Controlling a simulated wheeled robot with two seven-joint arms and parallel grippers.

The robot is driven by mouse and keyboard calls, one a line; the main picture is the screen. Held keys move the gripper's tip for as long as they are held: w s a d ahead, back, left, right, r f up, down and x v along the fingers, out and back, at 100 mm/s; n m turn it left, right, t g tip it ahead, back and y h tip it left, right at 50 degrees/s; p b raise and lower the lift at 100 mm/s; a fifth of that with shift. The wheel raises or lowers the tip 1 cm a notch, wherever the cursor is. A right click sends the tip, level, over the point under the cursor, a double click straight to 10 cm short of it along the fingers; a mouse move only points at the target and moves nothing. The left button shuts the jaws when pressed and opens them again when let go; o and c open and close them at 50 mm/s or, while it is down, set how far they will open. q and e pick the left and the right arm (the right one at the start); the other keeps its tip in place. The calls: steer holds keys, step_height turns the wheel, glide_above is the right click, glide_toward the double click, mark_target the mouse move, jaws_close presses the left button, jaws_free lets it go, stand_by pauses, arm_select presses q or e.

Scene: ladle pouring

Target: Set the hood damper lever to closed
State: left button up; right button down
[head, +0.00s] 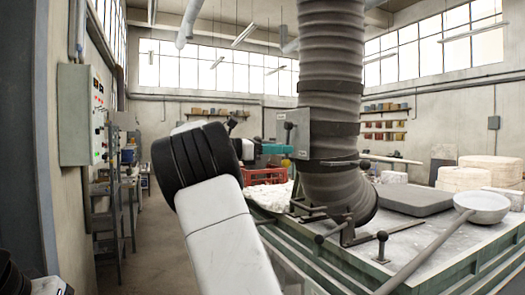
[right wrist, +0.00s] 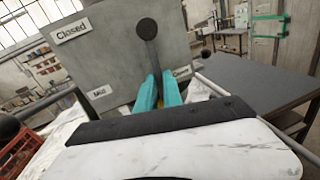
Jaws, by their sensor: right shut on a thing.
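The damper lever (right wrist: 152,52) is a dark rod with a round black knob, standing in front of a grey plate (right wrist: 110,60). Its knob is at the top of the right wrist view, right of the "Closed" label (right wrist: 72,31). A "Mid" label (right wrist: 99,92) is lower left; another label (right wrist: 182,71), partly covered, is right of the rod. My right gripper (right wrist: 159,82), with teal fingers, is shut on the lever's lower rod. In the head view, the lever (head: 288,132) and right gripper (head: 278,149) are at the grey box (head: 318,132) on the duct. My left gripper is not visible.
The ribbed hood duct (head: 332,60) stands over a green-framed table (head: 395,255). A ladle (head: 481,207) lies across its right side, its long handle toward the front. Black-knobbed rods (head: 381,246) stick up at the table edge. A control cabinet (head: 82,115) hangs on the left wall.

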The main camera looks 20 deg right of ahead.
steer(key=w+r+m+t+y, duration=0.1)
steer(key=w+r+m+t, duration=0.2)
steer(key=m, duration=1.1)
steer(key=shift+w+a+r+m+t+y, duration=0.35)
steer(key=shift+w+r, duration=1.25)
steer(key=shift+r, duration=0.65)
steer(key=c, duration=1.5)
jaws_free()
steer(key=a+r, duration=0.1)
steer(key=a, duration=0.6)
steer(key=shift+s+a+r, duration=0.25)
steer(key=shift+s, duration=0.1)
